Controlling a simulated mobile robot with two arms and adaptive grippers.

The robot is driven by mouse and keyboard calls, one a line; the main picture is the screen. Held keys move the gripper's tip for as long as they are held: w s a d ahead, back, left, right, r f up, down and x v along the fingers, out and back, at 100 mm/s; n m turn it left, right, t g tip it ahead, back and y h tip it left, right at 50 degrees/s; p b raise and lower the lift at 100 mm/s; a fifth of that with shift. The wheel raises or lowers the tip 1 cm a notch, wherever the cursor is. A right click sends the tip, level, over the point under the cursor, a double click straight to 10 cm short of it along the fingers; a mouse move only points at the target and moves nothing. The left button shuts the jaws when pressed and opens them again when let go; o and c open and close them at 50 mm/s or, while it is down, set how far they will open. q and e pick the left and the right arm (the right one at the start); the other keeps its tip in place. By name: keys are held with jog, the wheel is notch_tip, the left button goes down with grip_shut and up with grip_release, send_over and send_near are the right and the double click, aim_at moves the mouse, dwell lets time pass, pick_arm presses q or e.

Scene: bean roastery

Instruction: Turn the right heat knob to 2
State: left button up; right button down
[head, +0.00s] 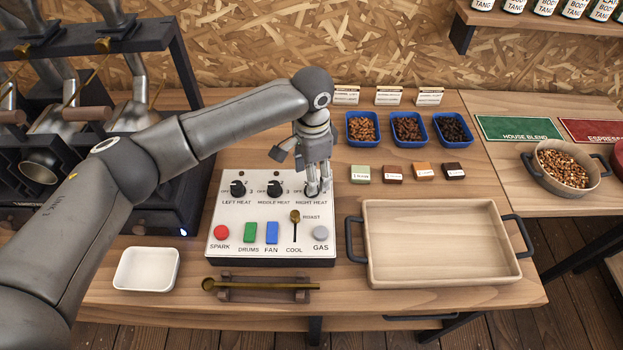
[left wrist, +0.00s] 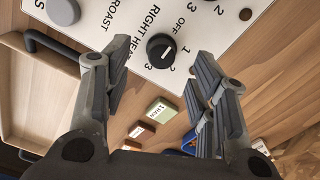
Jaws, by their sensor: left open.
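The white control panel (head: 263,211) stands on the wooden table, with three black knobs along its top row. My left gripper (head: 318,188) is open and points down over the right heat knob, mostly hiding it in the head view. In the left wrist view the right heat knob (left wrist: 160,49) shows uncovered between the lines of the two open fingers (left wrist: 153,72), a little beyond their tips. Nothing is between the fingers. The knob's white pointer mark lies near the 1; its exact setting is hard to read. My right gripper is in neither view.
The middle heat knob (head: 274,188) and left heat knob (head: 238,188) sit to the left. A brass cool lever (head: 295,217) rises below the right knob. A wooden tray (head: 440,242) lies right of the panel. Blue bean bowls (head: 362,128) stand behind.

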pick_arm(q)
notch_tip(320, 180, down, 3)
jog(key=shift+w+r, duration=0.1)
jog(key=shift+w, duration=0.05)
jog(key=shift+f, duration=0.65)
jog(key=c, duration=1)
jog(key=shift+c, duration=0.2)
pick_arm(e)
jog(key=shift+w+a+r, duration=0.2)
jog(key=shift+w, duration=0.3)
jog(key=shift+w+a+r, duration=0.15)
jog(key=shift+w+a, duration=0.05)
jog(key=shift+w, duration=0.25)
pick_arm(q)
jog(key=shift+p, duration=0.3)
